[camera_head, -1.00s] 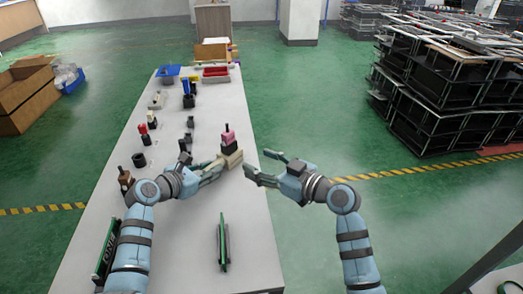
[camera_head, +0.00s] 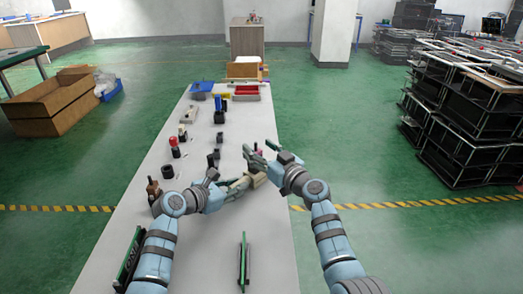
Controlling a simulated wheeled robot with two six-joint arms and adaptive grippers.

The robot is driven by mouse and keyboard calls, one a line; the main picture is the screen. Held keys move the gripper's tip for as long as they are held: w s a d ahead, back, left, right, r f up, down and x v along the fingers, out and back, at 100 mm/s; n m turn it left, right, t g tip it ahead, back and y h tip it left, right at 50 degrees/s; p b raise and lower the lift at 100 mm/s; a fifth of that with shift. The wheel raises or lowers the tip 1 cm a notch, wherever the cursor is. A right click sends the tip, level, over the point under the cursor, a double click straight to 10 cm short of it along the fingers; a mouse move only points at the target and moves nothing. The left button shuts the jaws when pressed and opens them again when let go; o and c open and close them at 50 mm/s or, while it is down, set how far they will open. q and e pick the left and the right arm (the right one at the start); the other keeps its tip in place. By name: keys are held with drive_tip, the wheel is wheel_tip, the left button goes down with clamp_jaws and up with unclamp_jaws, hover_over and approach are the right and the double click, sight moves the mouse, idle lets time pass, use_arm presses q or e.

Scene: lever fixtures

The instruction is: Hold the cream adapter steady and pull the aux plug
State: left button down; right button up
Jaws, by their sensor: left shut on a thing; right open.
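The cream adapter (camera_head: 258,180) is near the right side of the long white table, partly covered by both grippers. My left gripper (camera_head: 246,183) reaches in from the left and is shut on the adapter. My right gripper (camera_head: 259,152) is open, just above and beyond the adapter, its fingers pointing away to the upper left. I cannot tell whether the plug lies between the open fingers.
The white table (camera_head: 205,255) carries several small dark fixtures along its left and middle. A green-and-black board (camera_head: 243,262) stands near the front. A blue bin (camera_head: 202,87) and a red tray (camera_head: 246,91) are at the far end. The table's right edge is close to the adapter.

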drive_tip(key=shift+c, duration=0.3)
use_arm(q)
drive_tip(key=shift+s, duration=0.1)
use_arm(e)
clamp_jaws()
drive_tip(key=c, duration=1)
unclamp_jaws()
drive_tip(key=shift+d, duration=0.1)
use_arm(q)
drive_tip(key=shift+a+f, duration=0.1)
use_arm(e)
clamp_jaws()
drive_tip(key=shift+d, duration=0.1)
use_arm(q)
drive_tip(key=shift+f, duration=0.1)
use_arm(e)
drive_tip(key=shift+r, duration=0.65)
drive_tip(key=shift+r, duration=0.2)
drive_tip(key=shift+a+r, duration=0.2)
drive_tip(key=shift+r, duration=1.65)
